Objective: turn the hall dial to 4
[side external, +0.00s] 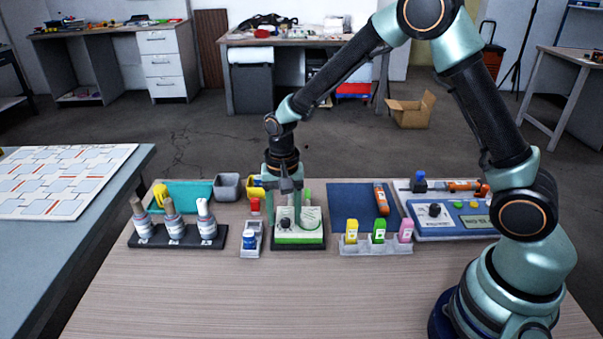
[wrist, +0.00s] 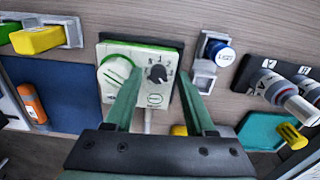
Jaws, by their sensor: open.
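A white box with green trim (side external: 298,238) stands on the table's middle, and it also shows in the wrist view (wrist: 118,58). Its black dial (wrist: 158,73) has small marks around it and shows in the side view (side external: 285,224). I cannot read a hall label or tell which mark the dial points to. My gripper (side external: 284,218) points down over the box, fingers open. In the wrist view its fingertips (wrist: 159,76) are on either side of the dial, with a gap; I cannot tell whether they touch the box.
A blue panel box (side external: 450,224) with another black knob stands at right. A rack of bottles (side external: 178,242) stands at left. Coloured blocks in a holder (side external: 378,246) stand right. The front table is clear.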

